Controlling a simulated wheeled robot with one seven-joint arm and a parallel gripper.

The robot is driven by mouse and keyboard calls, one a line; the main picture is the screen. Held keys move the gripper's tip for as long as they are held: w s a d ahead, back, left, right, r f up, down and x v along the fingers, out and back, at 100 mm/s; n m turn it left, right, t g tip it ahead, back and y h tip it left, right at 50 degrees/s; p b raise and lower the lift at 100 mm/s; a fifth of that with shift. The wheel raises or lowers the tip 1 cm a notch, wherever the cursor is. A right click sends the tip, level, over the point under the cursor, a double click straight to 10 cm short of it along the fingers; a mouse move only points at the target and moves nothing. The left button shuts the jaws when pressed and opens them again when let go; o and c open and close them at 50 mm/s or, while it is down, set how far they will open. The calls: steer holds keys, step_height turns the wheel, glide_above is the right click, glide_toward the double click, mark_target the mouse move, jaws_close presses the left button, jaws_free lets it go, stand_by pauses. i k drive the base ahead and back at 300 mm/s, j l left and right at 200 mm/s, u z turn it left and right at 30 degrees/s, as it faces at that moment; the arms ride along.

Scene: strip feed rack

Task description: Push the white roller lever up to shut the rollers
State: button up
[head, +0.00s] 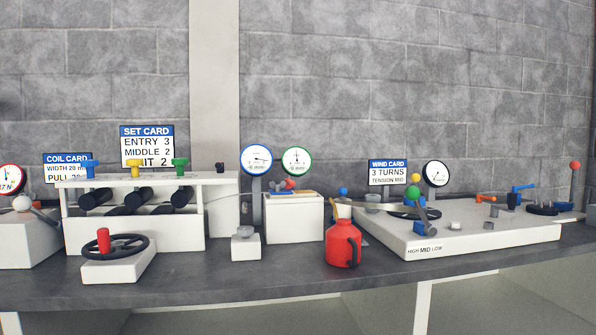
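A lever with a white ball knob (21,203) is at the far left, on a white box beside the roller frame. Its dark arm (46,217) runs from the knob to the right and slightly down, towards the roller frame. The roller frame (190,228) is white and holds dark rollers (96,198) in an upper row, with more partly hidden below. The gap between the rows is hard to make out from here. My gripper is not in view.
Blue, yellow and green knobs (135,169) top the frame. A black handwheel with a red grip (104,244) stands in front. A red can (342,244) is near the bench's front edge. A white panel with levers (480,238) fills the right. Bare bench (200,282) shows in front.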

mark_target(20, 204)
steer(key=u, duration=1.85)
